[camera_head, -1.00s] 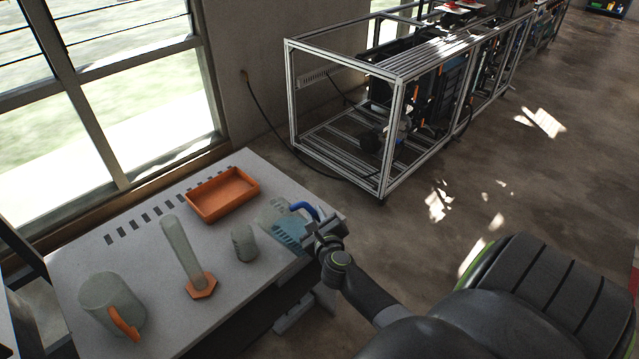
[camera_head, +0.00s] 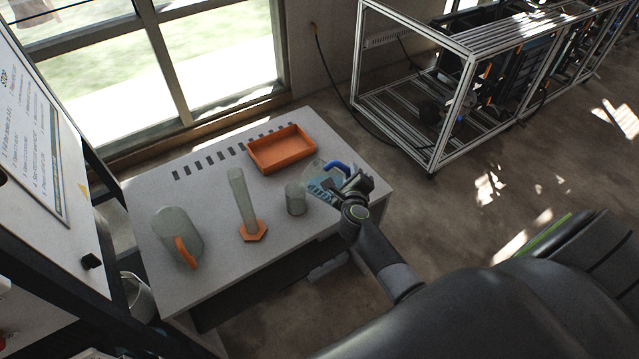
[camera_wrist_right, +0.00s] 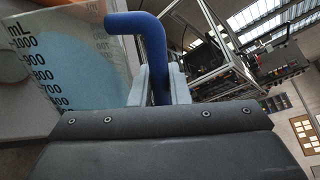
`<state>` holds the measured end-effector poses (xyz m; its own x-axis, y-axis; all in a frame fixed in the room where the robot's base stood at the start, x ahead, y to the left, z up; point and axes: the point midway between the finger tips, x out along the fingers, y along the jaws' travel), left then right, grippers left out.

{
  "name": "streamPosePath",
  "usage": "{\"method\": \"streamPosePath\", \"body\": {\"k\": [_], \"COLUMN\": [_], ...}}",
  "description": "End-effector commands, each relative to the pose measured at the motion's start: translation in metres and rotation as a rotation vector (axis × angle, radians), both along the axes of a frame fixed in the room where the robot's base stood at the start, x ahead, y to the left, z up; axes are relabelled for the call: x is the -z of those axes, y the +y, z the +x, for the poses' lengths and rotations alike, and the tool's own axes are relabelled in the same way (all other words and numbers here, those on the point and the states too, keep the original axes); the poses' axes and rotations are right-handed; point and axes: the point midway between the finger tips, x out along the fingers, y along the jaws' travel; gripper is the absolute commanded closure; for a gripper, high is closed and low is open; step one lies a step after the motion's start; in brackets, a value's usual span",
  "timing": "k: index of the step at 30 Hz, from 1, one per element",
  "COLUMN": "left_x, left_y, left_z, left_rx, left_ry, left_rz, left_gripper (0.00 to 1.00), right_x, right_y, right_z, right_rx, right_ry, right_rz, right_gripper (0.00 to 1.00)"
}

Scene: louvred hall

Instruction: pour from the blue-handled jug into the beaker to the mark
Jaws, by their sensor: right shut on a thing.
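The blue-handled jug (camera_head: 315,181) is clear, with blue liquid in it, and is at the right end of the grey table. My right gripper (camera_head: 345,187) is shut on its blue handle (camera_head: 337,167). The wrist view shows the handle (camera_wrist_right: 150,50) between the fingers and the jug's mL scale (camera_wrist_right: 45,75) at left. I cannot tell whether the jug touches the table. The beaker (camera_head: 296,199), small, clear and upright, stands just left of the jug. Its mark is too small to make out. My left gripper is not in view.
On the table (camera_head: 215,270) are an orange tray (camera_head: 282,152) behind, a tall cylinder on an orange base (camera_head: 253,231), and an orange-handled jug (camera_head: 176,235) at left. A window is behind. A metal frame (camera_head: 440,160) stands beyond the table's right end. A sign board (camera_head: 35,130) is at far left.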

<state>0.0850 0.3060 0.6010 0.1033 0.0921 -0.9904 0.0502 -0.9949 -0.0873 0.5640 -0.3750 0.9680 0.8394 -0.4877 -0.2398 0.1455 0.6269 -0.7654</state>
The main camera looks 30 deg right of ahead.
Motion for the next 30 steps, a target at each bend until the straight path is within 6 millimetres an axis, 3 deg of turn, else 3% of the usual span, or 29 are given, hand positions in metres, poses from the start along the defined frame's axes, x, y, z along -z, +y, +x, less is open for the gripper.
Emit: {"method": "streamPosePath", "body": {"k": [9,18,30], "left_x": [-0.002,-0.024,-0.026], "left_y": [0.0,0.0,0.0], "left_z": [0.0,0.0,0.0], "left_rx": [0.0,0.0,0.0], "left_ry": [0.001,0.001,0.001], "left_rz": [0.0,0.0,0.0], "left_gripper": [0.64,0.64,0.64], "right_x": [-0.004,-0.017,-0.017], "right_y": [0.001,0.008,0.009], "right_z": [0.002,0.007,0.008], "right_rx": [-0.001,-0.001,-0.001], "right_ry": [-0.004,0.041,0.052], "right_rz": [-0.002,-0.054,-0.067], "right_gripper": [1.0,1.0,1.0]}}
